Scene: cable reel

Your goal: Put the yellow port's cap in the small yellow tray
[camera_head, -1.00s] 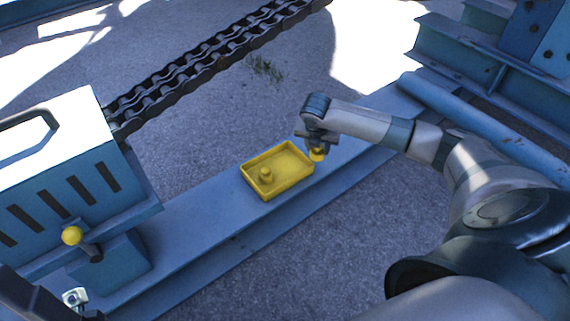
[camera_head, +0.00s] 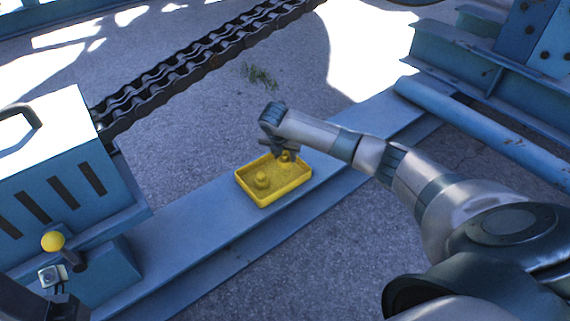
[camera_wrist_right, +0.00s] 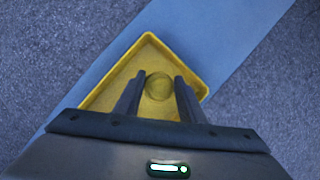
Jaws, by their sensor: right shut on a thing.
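The small yellow tray (camera_head: 270,202) lies on the blue beam in the middle of the head view. My right gripper (camera_head: 286,154) is shut on a yellow cap (camera_head: 285,158) over the tray's far right part. In the right wrist view the round cap (camera_wrist_right: 158,86) sits between the two dark fingers of the gripper (camera_wrist_right: 158,98), with the tray (camera_wrist_right: 187,60) around it. The cap's exact height above the tray floor is unclear. My left gripper (camera_head: 55,277) shows only partly at the lower left; its jaws are unclear.
A blue slotted box (camera_head: 60,170) and a yellow ball-topped lever (camera_head: 53,241) stand at the left. A dark chain (camera_head: 190,75) lies on the ground behind. A blue pipe (camera_head: 470,125) and steel beams (camera_head: 470,65) are at the right. The beam (camera_head: 190,240) beside the tray is clear.

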